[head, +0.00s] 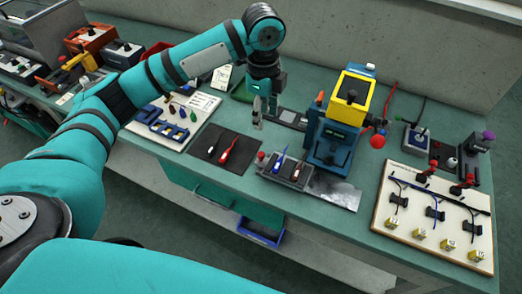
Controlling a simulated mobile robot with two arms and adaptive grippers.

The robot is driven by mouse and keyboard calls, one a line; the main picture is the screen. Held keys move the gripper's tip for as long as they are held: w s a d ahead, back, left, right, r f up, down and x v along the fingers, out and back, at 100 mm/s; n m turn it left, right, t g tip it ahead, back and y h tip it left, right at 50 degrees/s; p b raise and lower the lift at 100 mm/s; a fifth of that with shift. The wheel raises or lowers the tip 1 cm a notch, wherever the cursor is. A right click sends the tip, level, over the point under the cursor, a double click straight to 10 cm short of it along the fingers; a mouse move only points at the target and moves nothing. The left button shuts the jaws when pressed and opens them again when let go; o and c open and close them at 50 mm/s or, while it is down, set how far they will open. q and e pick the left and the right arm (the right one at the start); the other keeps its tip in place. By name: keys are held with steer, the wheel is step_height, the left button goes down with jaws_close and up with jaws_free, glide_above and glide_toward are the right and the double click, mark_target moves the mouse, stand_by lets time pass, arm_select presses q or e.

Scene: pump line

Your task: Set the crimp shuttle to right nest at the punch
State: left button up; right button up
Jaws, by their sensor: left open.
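The punch (333,143) is a blue press with a yellow-framed top, standing on the bench right of centre. The crimp shuttle (287,173) appears to be the low dark block in front of the punch and to its left. A red knob (260,156) stands at its left end, and a blue piece and a pale piece lie on it. A bare metal plate (338,193) extends to the right of the shuttle. My left gripper (259,121) is open and empty, pointing down behind the shuttle and left of the punch. My right gripper is out of view.
A black mat (203,158) with a red-handled tool (229,152) lies left of the shuttle. A red ball (377,141) sticks out right of the punch. A wiring board (410,228) fills the right end. A white tool board (195,105) lies under my left arm.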

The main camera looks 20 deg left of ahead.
mark_target(262, 154)
arm_select(q)
steer(key=f, duration=0.5)
steer(key=f+p, duration=0.1)
steer(key=f, duration=1)
steer(key=shift+w+a+f+p, duration=0.1)
steer(key=shift+w+a+p, duration=0.1)
steer(key=shift+a+p, duration=0.15)
steer(key=shift+c, duration=0.4)
jaws_close()
